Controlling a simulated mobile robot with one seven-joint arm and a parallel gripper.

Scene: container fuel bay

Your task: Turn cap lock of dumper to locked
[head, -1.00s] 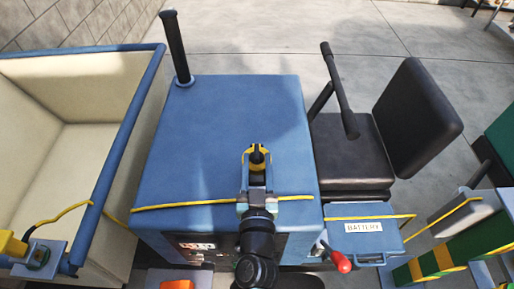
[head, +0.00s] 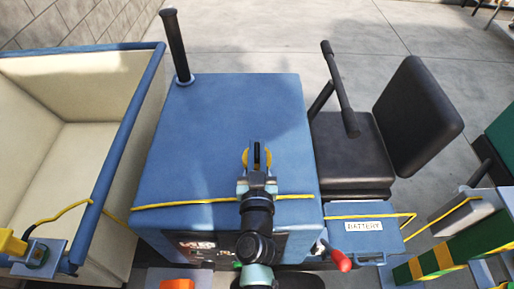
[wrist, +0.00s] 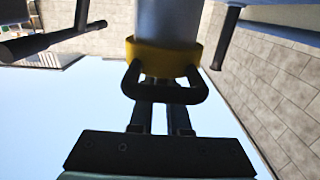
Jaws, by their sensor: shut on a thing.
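The dumper's cap shows as a yellow ring (head: 267,157) over the blue body, in the middle of the head view. In the wrist view the yellow cap (wrist: 165,58) sits on a grey neck and has a black loop-shaped handle (wrist: 165,96). My gripper (head: 256,158) is at the cap and covers its middle in the head view. In the wrist view my gripper (wrist: 162,112) is shut on the black handle, whose bar runs across the fingers. The exact contact is dark. I see no lock marking on the cap.
The blue dumper body (head: 215,125) carries a black upright pipe (head: 175,48). A cream-lined skip (head: 112,160) stands at the left, a black seat (head: 415,100) at the right. A battery box (head: 362,240) and a red-knobbed lever (head: 341,261) are at the lower right.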

